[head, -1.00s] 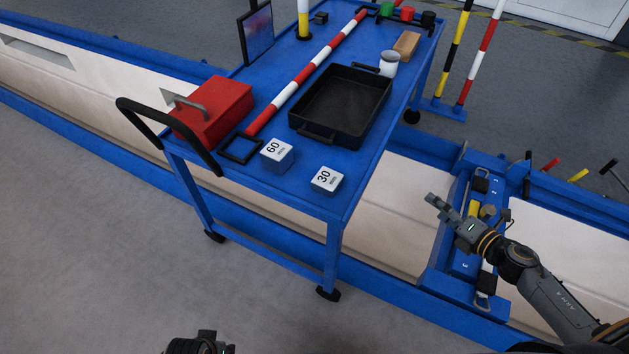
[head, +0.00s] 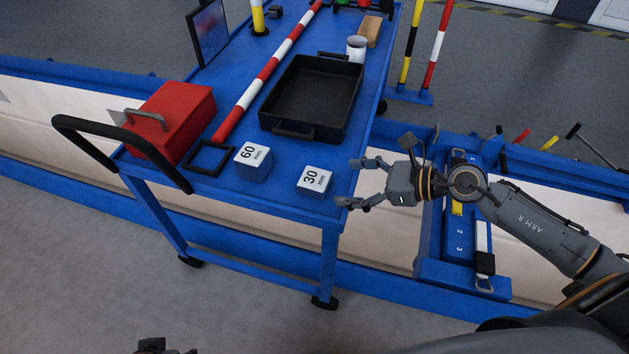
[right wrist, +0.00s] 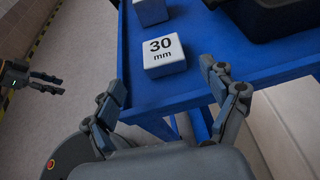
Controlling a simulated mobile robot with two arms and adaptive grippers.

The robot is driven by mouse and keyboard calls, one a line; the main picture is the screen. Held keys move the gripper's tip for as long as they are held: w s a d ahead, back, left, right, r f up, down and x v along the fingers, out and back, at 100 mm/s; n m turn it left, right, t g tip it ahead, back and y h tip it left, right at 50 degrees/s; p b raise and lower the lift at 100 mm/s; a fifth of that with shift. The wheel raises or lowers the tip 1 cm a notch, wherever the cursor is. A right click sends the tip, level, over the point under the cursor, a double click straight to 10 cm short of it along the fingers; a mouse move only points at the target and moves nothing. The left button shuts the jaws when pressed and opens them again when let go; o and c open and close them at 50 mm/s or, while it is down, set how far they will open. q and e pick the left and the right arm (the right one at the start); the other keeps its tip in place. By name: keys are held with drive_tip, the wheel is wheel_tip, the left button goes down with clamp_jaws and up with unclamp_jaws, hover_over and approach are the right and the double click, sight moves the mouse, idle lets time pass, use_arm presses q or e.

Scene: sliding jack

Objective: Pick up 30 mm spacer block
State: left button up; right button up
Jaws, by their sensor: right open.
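The 30 mm spacer block (head: 314,180) is a white-topped block marked "30 mm" near the front right corner of the blue cart's top. It also shows in the right wrist view (right wrist: 163,55). My right gripper (head: 345,182) is open and empty, just right of the block, its fingers pointing toward it. In the right wrist view the block lies beyond the gap between the fingertips (right wrist: 160,78), apart from them. My left gripper (right wrist: 62,84) shows small at the left of the right wrist view, with its fingers apart and nothing seen between them.
The 60 mm block (head: 253,162) stands left of the 30 mm block. A black tray (head: 305,135) lies behind both. A red toolbox (head: 170,115), a black square frame (head: 208,158) and a red-white pole (head: 265,78) are farther left. The blue cart's edge (head: 290,213) runs close in front.

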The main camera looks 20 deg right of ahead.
sight(316, 178)
drive_tip(key=x, duration=0.3)
drive_tip(key=shift+w+a, duration=0.15)
drive_tip(key=x, duration=0.5)
drive_tip(key=shift+w, duration=0.25)
drive_tip(key=c, duration=1.4)
drive_tip(key=shift+r, duration=0.1)
drive_tip(key=shift+c, duration=0.2)
drive_tip(key=shift+r, duration=0.1)
